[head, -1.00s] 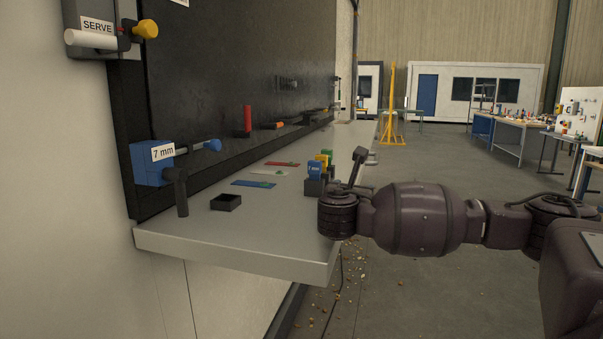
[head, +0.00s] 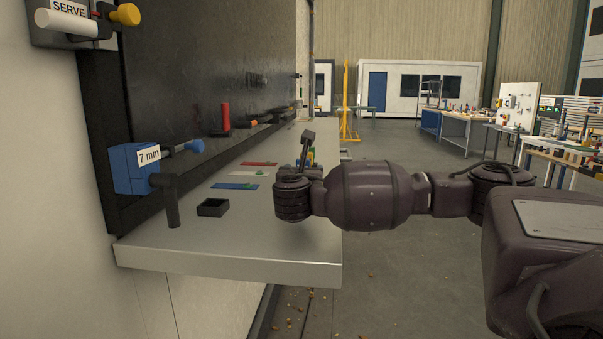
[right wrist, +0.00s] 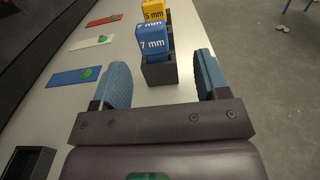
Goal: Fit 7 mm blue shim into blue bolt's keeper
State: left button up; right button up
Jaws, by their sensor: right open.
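The blue bolt's keeper is a blue block (head: 133,168) labelled "7 mm" on the black panel at the left, with a blue-knobbed bolt (head: 194,147) beside it. The blue 7 mm shim (right wrist: 151,41) stands in a dark holder (right wrist: 159,73) on the shelf, label facing the right wrist camera. My right gripper (right wrist: 159,80) is open and empty, its blue-padded fingers on either side of the line to the shim and holder, short of them. In the head view its fingers are largely hidden behind my arm. My left gripper is not in view.
A yellow 5 mm shim (right wrist: 153,10) stands behind the blue one. Blue (head: 236,186), white and red strips lie on the grey shelf (head: 230,255), near an open black tray (head: 212,207). A dark handle (head: 171,200) stands by the keeper. The shelf's front is clear.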

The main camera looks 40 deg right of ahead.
jog(key=x, duration=0.4)
jog(key=b+x, duration=0.1)
jog(key=shift+w+f, duration=0.15)
jog(key=shift+w, duration=0.45)
jog(key=shift+w+d, duration=0.1)
jog(key=shift+d, duration=0.2)
jog(key=c, duration=1)
